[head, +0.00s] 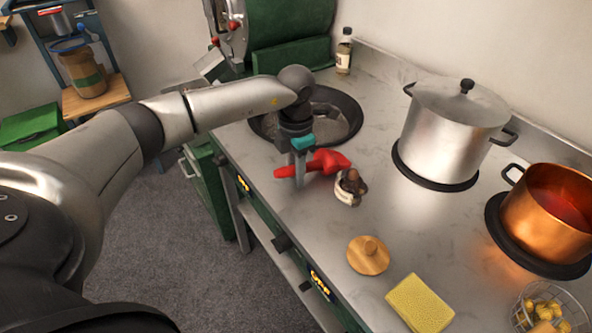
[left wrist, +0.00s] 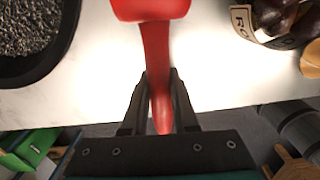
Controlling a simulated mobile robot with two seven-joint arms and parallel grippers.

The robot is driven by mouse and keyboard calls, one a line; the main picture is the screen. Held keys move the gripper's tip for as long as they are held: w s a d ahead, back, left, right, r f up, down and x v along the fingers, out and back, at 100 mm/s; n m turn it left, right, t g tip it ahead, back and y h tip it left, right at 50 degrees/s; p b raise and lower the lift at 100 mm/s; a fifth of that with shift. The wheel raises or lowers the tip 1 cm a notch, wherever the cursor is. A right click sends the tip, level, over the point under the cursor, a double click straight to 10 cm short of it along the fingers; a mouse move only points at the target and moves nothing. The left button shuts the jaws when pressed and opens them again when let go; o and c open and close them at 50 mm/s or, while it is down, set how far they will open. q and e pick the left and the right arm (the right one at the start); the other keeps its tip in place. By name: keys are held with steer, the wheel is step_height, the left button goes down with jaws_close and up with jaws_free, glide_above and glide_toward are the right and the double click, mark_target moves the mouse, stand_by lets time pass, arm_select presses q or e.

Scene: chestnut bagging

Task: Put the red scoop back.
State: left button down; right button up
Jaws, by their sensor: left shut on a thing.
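The red scoop (head: 333,160) is in my left gripper (head: 299,176), over the front part of the steel counter. My left gripper is shut on the scoop's handle, and the bowl points right and away from me. In the left wrist view the red handle (left wrist: 158,75) runs between the two fingers (left wrist: 160,103), with the bowl at the top edge, partly cut off. I cannot tell how far the scoop is above the counter. My right gripper is not in view.
A dark round pan (head: 357,117) of dark grains lies behind the gripper. A small labelled bag of chestnuts (head: 345,196) stands just right of the scoop. A wooden lid (head: 367,259), yellow sponge (head: 420,303), steel pot (head: 445,130) and copper pot (head: 540,222) are farther right.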

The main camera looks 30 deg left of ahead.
arm_select(q)
steer(key=c, duration=0.6)
jaws_free()
step_height(320, 180, up, 15)
steer(key=p, duration=0.2)
steer(key=shift+r, duration=0.1)
